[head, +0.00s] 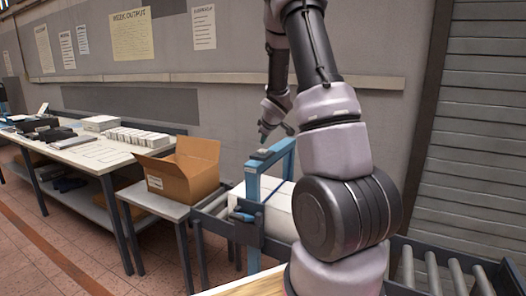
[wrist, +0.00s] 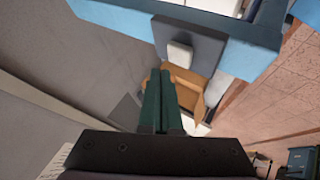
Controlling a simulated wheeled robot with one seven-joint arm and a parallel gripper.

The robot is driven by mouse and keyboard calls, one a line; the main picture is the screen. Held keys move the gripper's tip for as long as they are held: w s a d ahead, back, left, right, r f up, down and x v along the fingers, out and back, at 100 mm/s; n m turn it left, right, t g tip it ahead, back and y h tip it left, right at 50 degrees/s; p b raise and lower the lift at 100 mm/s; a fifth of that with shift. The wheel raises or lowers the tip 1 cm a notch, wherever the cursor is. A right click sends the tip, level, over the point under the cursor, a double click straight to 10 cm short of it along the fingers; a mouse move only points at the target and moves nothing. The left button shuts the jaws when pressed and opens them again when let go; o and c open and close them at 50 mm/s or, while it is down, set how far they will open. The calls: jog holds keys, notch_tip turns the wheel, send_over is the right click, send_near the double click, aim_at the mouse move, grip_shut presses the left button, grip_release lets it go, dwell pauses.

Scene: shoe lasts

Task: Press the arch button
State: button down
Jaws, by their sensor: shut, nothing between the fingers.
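The blue arch (head: 278,160) stands over the roller conveyor in the head view, with a dark plate (head: 258,155) on its top bar. In the wrist view the blue arch bar (wrist: 240,55) runs across the top. The dark plate (wrist: 205,45) on it carries a pale square button (wrist: 180,56). My gripper (head: 264,136) is above the arch top in the head view. Its two green fingers (wrist: 160,72) are together and empty in the wrist view. Their tips appear just below and left of the button; whether they touch anything cannot be told.
A white box (head: 280,208) sits on the conveyor under the arch. An open cardboard box (head: 185,175) stands on a small table left of the conveyor. A long worktable (head: 95,155) with small boxes stands further left. The wall (head: 225,100) is close behind.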

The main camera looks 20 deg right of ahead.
aim_at(264, 151)
jog(key=shift+r, duration=2.4)
